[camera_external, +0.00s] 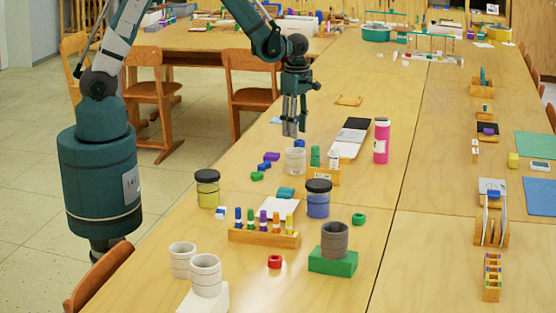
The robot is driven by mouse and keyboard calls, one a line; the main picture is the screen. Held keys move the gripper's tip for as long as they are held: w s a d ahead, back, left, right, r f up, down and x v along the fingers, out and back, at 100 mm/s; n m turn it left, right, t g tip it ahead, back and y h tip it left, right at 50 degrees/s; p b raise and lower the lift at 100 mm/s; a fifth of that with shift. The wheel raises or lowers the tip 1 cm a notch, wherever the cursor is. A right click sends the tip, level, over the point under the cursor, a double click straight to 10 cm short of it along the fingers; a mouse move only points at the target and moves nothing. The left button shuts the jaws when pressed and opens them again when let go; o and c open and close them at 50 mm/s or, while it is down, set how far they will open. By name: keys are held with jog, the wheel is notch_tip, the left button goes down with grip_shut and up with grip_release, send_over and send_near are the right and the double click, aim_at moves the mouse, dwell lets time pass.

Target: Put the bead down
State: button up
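My gripper (291,132) points down above the table, just behind and above a white cup (295,161). Its fingers look close together, but I cannot tell if they are shut. A small blue piece (299,143) shows just below the fingertips; I cannot tell whether it is held or lies on the table behind. Several small bead-like pieces lie on the table: a purple one (271,156), a blue one (264,167), a green one (257,176), a red one (275,262) and another green one (358,218). Which is the task's bead is unclear.
A wooden rack (265,238) of coloured markers stands in front. Near it are a yellow jar (208,189), a blue jar (318,200) and a grey cup (335,240) on a green block (332,262). A pink bottle (381,142) stands right of my gripper.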

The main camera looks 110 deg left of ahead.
notch_tip(320, 180, up, 9)
jog(key=p, duration=0.1)
jog(key=shift+p, duration=0.3)
dwell(0.6)
jog(key=s+d+r+m+t+y, duration=0.1)
jog(key=s+d+r+m+t, duration=0.15)
jog(key=d+r+m, duration=0.65)
jog(key=s+d+r+m+t, duration=0.1)
jog(key=s+d+r+m, duration=0.2)
jog(key=d+r+m, duration=0.6)
jog(key=s+d+r+m+t, duration=0.1)
jog(key=s+d+m+t, duration=0.1)
jog(key=s+d+m, duration=0.4)
jog(key=s+d+r+m+t+h, duration=0.1)
jog(key=s+d+m, duration=0.5)
jog(key=d, duration=0.5)
jog(key=shift+s+m+t, duration=0.35)
jog(key=shift+m, duration=0.35)
